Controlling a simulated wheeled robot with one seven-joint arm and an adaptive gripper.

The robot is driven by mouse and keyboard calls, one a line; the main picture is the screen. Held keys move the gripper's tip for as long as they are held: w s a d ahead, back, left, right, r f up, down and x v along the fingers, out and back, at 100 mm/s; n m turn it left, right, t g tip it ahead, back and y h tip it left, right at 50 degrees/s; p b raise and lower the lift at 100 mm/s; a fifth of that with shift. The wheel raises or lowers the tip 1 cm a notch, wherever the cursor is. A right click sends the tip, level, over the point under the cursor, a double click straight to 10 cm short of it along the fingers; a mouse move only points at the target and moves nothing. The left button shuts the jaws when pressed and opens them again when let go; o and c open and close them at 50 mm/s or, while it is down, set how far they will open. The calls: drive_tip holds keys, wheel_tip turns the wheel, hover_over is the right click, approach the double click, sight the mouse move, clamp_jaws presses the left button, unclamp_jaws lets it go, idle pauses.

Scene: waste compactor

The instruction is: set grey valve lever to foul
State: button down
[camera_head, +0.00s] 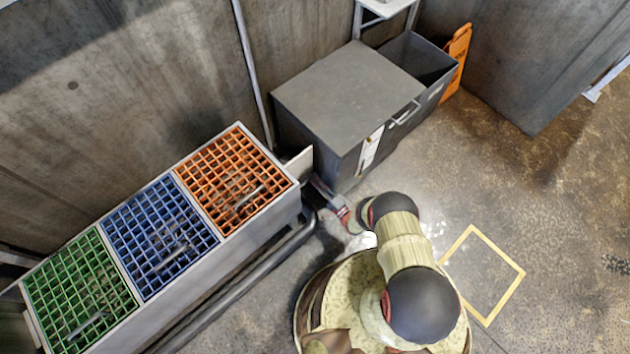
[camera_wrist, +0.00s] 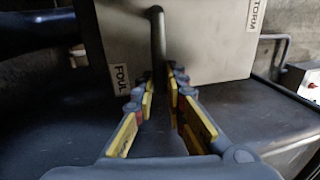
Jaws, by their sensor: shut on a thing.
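The grey valve lever (camera_wrist: 158,45) stands between the yellow-padded fingers of my gripper (camera_wrist: 160,86) in the wrist view. My gripper is shut on the lever. Behind it is a pale box face with a FOUL label (camera_wrist: 121,79) at left and a partly cropped STORM label (camera_wrist: 257,14) at upper right. The lever is near the FOUL label, but I cannot tell if it is at its stop. In the head view my gripper (camera_head: 322,188) reaches the gap by the grated trough's end; the lever cannot be made out there.
A trough with green (camera_head: 80,290), blue (camera_head: 160,237) and orange (camera_head: 232,180) grates stands at left, with a dark pipe (camera_head: 270,252) along its front. A grey compactor (camera_head: 345,95) stands behind my arm. The floor at right, with a yellow square outline (camera_head: 482,275), is clear.

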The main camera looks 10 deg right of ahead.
drive_tip(key=shift+f, duration=0.1)
drive_tip(key=c, duration=1.8)
unclamp_jaws()
drive_tip(key=shift+r, duration=5)
drive_tip(key=shift+d, duration=0.1)
drive_tip(key=d+v, duration=0.1)
drive_tip(key=v, duration=0.7)
drive_tip(key=shift+d+r, duration=0.25)
drive_tip(key=shift+d, duration=0.05)
drive_tip(key=shift+c, duration=0.5)
